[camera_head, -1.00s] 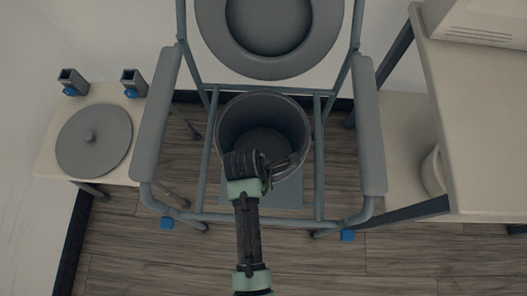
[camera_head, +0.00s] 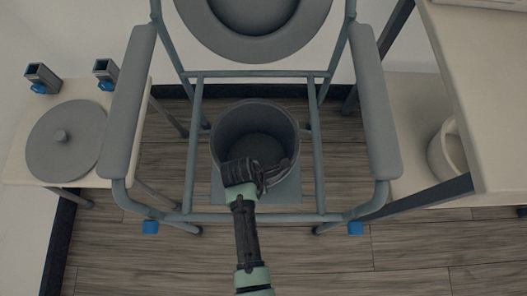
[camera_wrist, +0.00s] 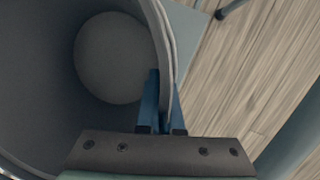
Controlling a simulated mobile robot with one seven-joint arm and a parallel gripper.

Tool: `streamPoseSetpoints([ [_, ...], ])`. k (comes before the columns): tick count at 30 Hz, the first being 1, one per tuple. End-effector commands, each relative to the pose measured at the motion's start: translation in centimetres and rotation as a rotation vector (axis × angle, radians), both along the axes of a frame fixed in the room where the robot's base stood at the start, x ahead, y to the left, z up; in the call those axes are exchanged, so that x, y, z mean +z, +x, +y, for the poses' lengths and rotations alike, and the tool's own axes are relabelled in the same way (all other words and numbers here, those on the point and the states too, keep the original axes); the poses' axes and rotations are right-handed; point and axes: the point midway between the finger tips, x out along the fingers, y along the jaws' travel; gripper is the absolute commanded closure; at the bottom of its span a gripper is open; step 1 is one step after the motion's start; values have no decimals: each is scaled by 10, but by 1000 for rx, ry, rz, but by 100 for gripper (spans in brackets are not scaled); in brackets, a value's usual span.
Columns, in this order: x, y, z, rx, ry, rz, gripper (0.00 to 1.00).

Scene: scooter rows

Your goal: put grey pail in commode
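The grey pail (camera_head: 228,130) is upright and open-topped, between the side rails of the commode frame in the head view. My gripper (camera_head: 262,180) is at its front rim. In the wrist view the blue fingers (camera_wrist: 162,105) straddle the pail's wall (camera_wrist: 164,45), one inside and one outside, closed on the rim. The pail looks empty. The commode (camera_head: 143,95) has grey armrests and a raised grey seat with a round opening. A flat grey plate (camera_head: 285,192) shows below the pail. I cannot tell whether the pail touches it.
A low table (camera_head: 18,165) at left holds a round grey lid (camera_head: 66,140) and two square tube pieces with blue parts. A shelf unit (camera_head: 480,90) stands close at right, with a white container (camera_head: 438,155) on its lower level. Wood floor lies clear in front.

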Motion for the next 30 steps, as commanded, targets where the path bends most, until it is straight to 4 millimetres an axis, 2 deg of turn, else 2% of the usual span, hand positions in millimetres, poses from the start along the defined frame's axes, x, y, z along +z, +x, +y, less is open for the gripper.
streamPoseSetpoints([
  [1,-5,2,0,0,0,-5,100],
  [11,-6,2,0,-1,0,-4,100],
  [15,-6,0,0,-1,0,0,75],
  [17,-6,0,0,-1,0,0,66],
  [26,-5,0,0,-1,0,-1,66],
  [30,11,-2,3,0,0,-2,66],
])
